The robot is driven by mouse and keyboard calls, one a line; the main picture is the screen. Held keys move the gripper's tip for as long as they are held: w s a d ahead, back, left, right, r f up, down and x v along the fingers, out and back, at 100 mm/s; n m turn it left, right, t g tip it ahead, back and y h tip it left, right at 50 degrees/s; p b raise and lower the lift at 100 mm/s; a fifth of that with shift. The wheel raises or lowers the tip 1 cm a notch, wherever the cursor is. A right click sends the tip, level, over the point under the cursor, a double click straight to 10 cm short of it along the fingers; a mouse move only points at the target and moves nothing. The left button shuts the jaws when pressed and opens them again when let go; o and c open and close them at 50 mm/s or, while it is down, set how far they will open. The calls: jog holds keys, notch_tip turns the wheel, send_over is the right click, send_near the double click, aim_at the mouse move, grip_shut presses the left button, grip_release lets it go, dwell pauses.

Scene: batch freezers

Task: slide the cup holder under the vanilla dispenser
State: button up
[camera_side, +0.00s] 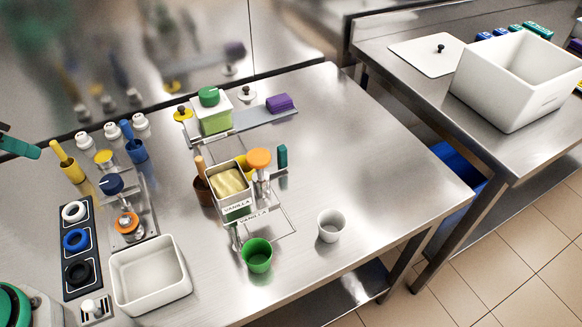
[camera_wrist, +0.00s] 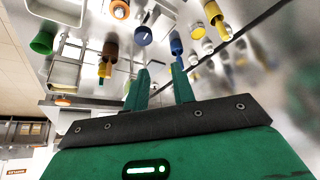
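The vanilla dispenser (camera_side: 231,192) is a white tub of pale yellow ice cream labelled VANILLA, with an orange-knobbed post (camera_side: 260,160) beside it. A wire frame (camera_side: 287,226) with a second VANILLA label extends in front of it. A green cup (camera_side: 257,256) stands at the frame's front end; I cannot clearly tell the cup holder from the frame. The green cup also shows in the wrist view (camera_wrist: 43,41). My gripper (camera_wrist: 158,78) is open, with two green fingers apart and nothing between them. In the side view it is partly visible at the left edge (camera_side: 20,147), far from the dispenser.
A white cup (camera_side: 331,226) stands right of the frame. A white bin (camera_side: 150,275) and a dark tray of rings (camera_side: 78,243) are at front left. Blue (camera_side: 135,150) and yellow (camera_side: 72,166) handled pots stand nearer my gripper. The table's right side is clear.

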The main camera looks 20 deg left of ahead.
jog(key=o, duration=0.3)
jog(key=w+d+r+n+g, duration=0.1)
jog(key=w+d+r, duration=0.1)
jog(key=w, duration=0.3)
jog(key=w+d+r+n, duration=0.1)
jog(key=w+d+r, duration=0.15)
jog(key=w, duration=0.35)
jog(key=n+g, duration=0.5)
jog(key=n, duration=0.2)
send_over(282, 147)
notch_tip(282, 147, down, 19)
jog(key=shift+r, duration=0.15)
